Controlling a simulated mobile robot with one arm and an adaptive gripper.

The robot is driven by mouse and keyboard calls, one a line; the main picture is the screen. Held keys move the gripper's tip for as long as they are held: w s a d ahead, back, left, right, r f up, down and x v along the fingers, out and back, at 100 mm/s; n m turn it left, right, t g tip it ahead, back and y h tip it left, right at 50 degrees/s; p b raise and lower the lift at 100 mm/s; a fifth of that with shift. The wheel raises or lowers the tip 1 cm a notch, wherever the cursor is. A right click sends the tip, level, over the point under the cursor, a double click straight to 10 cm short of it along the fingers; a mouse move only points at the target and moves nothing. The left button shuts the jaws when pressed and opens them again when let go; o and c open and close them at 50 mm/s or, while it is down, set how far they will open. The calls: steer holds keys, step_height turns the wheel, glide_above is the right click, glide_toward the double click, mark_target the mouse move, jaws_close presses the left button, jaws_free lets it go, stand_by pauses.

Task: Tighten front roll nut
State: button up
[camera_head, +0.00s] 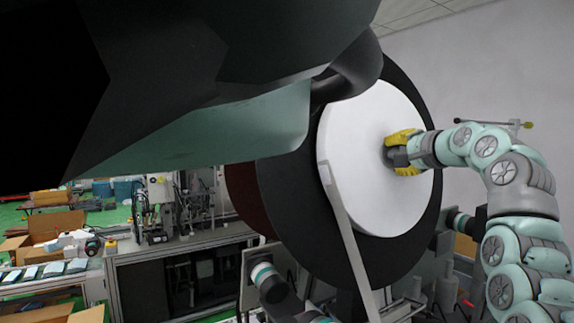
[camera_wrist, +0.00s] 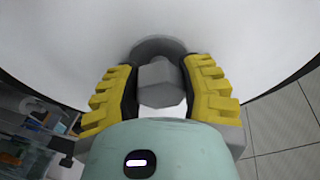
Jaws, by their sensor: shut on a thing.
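The front roll (camera_head: 375,165) is a large white disc with a black rim in the head view, and its white face fills the top of the wrist view (camera_wrist: 70,40). The grey hexagonal roll nut (camera_wrist: 161,84) sits at the middle of this face, on a round dark grey hub (camera_wrist: 160,46). My gripper (camera_wrist: 161,90) has yellow ribbed fingers with black pads, one on each side of the nut, and is shut on it. In the head view my gripper (camera_head: 398,152) reaches the roll's centre from the right and hides the nut.
A white strip (camera_head: 349,245) runs down from the roll's left side. A grey machine bench (camera_head: 190,240), cardboard boxes (camera_head: 55,225) and a table with white packs (camera_head: 45,272) stand at the left. Dark parts of my own body cover the upper left.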

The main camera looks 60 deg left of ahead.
mark_target(404, 151)
steer(key=m+p, duration=0.2)
steer(key=m+h+p, duration=0.1)
steer(key=m+p, duration=0.3)
steer(key=shift+a+r+p, duration=0.1)
steer(key=shift+r+p, duration=0.2)
steer(key=shift+r, duration=0.05)
steer(key=m+g+h+p, duration=0.1)
steer(key=m+p, duration=0.2)
steer(key=shift+f+p, duration=0.2)
steer(key=shift+p, duration=0.1)
steer(key=o, duration=1.2)
steer(key=shift+f, duration=0.1)
steer(key=shift+v, duration=3.75)
